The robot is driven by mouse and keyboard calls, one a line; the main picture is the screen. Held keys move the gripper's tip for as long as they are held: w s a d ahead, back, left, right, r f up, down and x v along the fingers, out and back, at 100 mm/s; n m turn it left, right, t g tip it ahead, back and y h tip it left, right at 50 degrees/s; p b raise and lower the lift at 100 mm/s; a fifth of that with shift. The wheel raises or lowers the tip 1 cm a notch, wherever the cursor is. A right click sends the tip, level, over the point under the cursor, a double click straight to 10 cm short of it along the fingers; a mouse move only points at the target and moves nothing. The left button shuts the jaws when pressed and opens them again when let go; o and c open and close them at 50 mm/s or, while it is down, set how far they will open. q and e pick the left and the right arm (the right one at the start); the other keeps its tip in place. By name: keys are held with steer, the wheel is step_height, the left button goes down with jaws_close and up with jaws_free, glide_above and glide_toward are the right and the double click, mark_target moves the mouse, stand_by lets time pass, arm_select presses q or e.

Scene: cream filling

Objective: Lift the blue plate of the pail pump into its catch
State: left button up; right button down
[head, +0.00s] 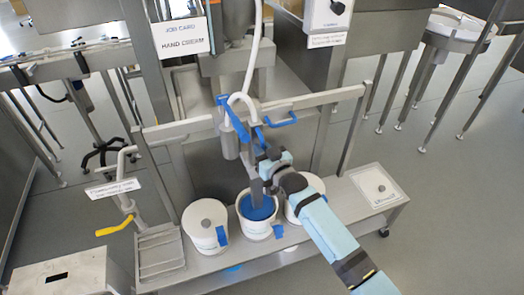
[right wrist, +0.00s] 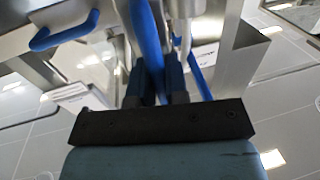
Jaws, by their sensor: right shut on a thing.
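The blue plate (head: 257,209) shows as a blue round surface inside the open white middle pail (head: 258,228). My right arm and the pump hide part of it. The grey pail pump (head: 229,143) stands above, with a white hose and blue bars, one at its left (head: 234,120). My right gripper (head: 262,152) is at the pump, above the pail. In the right wrist view its dark fingers (right wrist: 158,85) are shut on a blue bar (right wrist: 146,40). The catch cannot be made out. My left gripper is not in view.
Lidded white pails stand left (head: 205,224) and right (head: 304,194) of the middle one on a metal bench. A blue handle (head: 281,120) sits on the frame rail. A yellow-handled valve (head: 115,227) is at left. A white board (head: 375,186) lies at right.

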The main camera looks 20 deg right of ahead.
step_height(320, 180, up, 11)
steer(key=p, duration=0.7)
steer(key=shift+r, duration=0.3)
steer(key=shift+p, duration=0.3)
steer(key=shift+w+r, duration=0.1)
steer(key=c, duration=1.1)
jaws_free()
steer(key=shift+c, duration=0.2)
